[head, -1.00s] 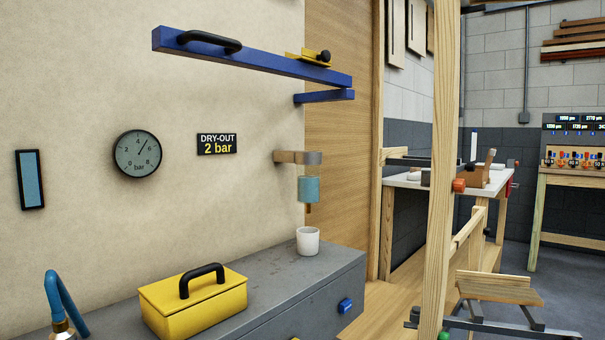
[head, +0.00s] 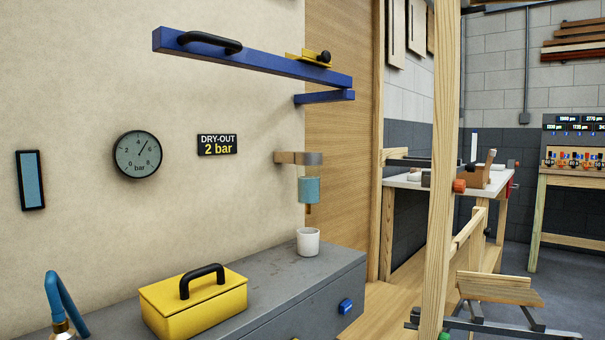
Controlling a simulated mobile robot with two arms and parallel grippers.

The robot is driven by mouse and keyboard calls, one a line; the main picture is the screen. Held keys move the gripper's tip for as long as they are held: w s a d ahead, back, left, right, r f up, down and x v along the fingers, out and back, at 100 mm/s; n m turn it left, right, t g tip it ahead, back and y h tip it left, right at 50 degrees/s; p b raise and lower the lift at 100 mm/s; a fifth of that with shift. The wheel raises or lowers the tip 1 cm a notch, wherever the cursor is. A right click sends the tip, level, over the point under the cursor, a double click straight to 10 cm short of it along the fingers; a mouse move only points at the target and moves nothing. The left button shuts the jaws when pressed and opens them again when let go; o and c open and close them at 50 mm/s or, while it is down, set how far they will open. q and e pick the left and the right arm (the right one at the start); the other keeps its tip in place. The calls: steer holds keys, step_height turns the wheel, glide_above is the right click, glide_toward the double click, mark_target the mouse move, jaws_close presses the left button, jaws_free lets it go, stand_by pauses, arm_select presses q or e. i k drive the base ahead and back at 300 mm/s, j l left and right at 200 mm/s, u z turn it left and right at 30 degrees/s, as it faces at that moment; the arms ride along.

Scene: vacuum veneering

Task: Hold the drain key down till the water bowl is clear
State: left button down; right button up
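The water bowl (head: 309,190) hangs under a grey and tan filter head (head: 299,158) on the wall edge. It looks blue over most of its height, with a paler band at the top. A small brownish stub, possibly the drain key (head: 308,209), sticks out below it. A white cup (head: 308,241) stands on the grey cabinet beneath, apart from the stub. Neither of my grippers shows.
A yellow box (head: 194,308) with a black handle and a blue hose (head: 62,300) are on the grey cabinet (head: 285,272). A blue bar (head: 250,57) with a black handle juts out above. A wooden post (head: 441,170) stands at right.

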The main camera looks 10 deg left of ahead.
mark_target(345, 308)
steer(key=i+l, duration=0.15)
steer(key=l, duration=0.2)
steer(key=i+l+u, duration=0.1)
steer(key=l, duration=0.3)
steer(key=i+l, duration=0.15)
steer(key=l, duration=0.2)
steer(key=i+l+u, duration=0.1)
steer(key=l, duration=0.3)
